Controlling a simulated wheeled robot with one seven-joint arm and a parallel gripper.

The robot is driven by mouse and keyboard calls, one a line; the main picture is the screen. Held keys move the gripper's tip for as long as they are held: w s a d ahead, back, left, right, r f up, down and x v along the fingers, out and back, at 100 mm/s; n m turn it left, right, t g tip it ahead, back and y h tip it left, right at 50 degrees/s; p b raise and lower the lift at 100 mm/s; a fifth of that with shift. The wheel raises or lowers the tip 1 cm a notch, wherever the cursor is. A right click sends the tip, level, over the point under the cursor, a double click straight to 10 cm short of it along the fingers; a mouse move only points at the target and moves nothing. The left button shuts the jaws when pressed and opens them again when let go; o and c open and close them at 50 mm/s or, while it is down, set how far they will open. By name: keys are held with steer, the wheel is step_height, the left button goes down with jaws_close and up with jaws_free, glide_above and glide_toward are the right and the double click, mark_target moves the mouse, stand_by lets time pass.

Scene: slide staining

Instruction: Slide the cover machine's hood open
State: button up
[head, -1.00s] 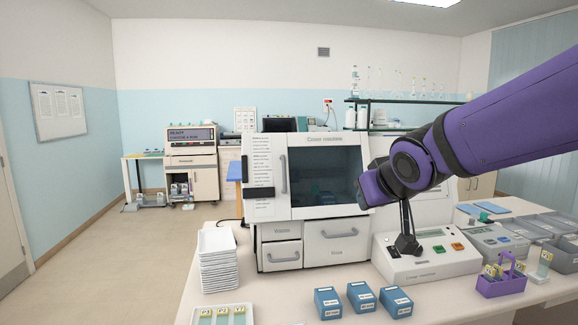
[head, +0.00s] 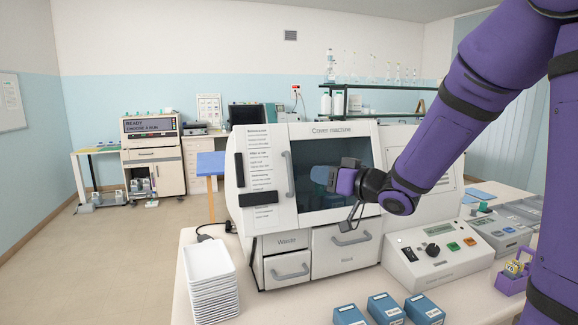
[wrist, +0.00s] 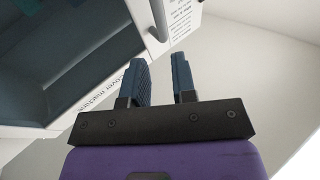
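The cover machine (head: 345,131) is a white cabinet in the middle of the head view, with a dark front window (head: 310,157) in its hood. A vertical grey handle (head: 290,174) stands at the window's left edge; it also shows in the wrist view (wrist: 158,18). My gripper (head: 322,177) is in front of the window, pointing left toward the handle and apart from it. In the wrist view its two blue fingers (wrist: 161,80) are spread with nothing between them. The handle lies beyond the fingertips. I cannot tell from these views whether the hood has slid at all.
Waste (head: 287,267) and rack (head: 346,246) drawers sit below the window. A control box (head: 437,257) stands to the right. White stacked trays (head: 208,263) are at the front left, and several blue boxes (head: 385,308) at the front. Open floor lies to the left.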

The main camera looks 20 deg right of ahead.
mark_target(290, 175)
steer(key=x, duration=1)
steer(key=shift+w+a, duration=0.1)
steer(key=shift+w, duration=0.05)
steer(key=shift+c, duration=0.2)
jaws_close()
